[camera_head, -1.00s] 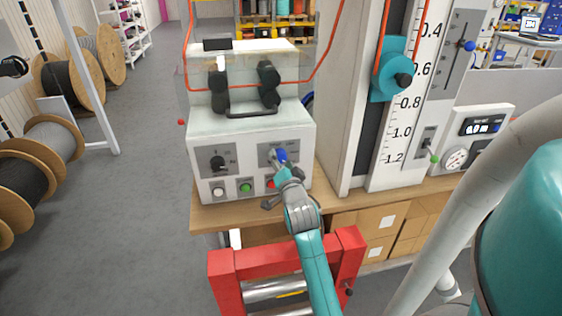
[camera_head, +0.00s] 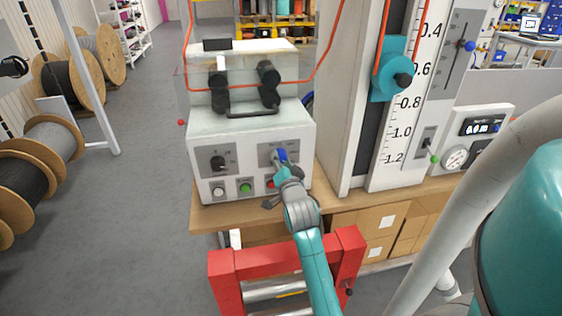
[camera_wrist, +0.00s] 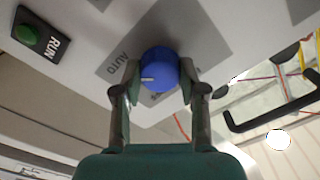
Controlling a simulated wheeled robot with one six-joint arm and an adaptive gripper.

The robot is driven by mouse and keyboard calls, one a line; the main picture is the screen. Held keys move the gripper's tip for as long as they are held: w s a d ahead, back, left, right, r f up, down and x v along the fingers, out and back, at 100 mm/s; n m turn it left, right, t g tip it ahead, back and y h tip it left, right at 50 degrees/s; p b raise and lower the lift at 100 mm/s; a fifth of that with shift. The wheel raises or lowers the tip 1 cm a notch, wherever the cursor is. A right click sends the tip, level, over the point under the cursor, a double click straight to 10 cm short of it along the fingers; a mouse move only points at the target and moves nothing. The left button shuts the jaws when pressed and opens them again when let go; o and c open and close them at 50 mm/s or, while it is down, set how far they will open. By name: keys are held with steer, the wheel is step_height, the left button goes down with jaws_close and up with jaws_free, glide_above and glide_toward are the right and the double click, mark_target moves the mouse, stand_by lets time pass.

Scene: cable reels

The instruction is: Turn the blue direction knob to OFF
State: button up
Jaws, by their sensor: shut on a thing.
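The blue direction knob (camera_wrist: 160,70) sits on a grey label plate on the front of a white machine; the word AUTO shows beside it in the wrist view. Its white pointer mark faces left in that view. My gripper (camera_wrist: 159,84) is shut on the knob, with one finger on each side of it. In the head view the knob (camera_head: 282,155) shows just beyond the fingertips of my gripper (camera_head: 281,165), partly covered by them. The OFF lettering cannot be read in either view.
The white machine (camera_head: 205,125) stands on a wooden bench. A black knob (camera_head: 217,163), a white button (camera_head: 218,191) and a green button (camera_head: 246,187) are left of my gripper. A red frame (camera_head: 285,262) stands below my arm. A measuring column is to the right.

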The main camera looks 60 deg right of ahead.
steer(key=n, duration=0.3)
steer(key=shift+n, duration=0.3)
steer(key=n, duration=0.4)
steer(key=shift+n, duration=0.3)
steer(key=n, duration=0.4)
steer(key=shift+n, duration=0.3)
steer(key=shift+s+n, duration=0.1)
steer(key=shift+n, duration=2)
steer(key=o, duration=1.1)
steer(key=shift+o, duration=0.2)
steer(key=v, duration=1.2)
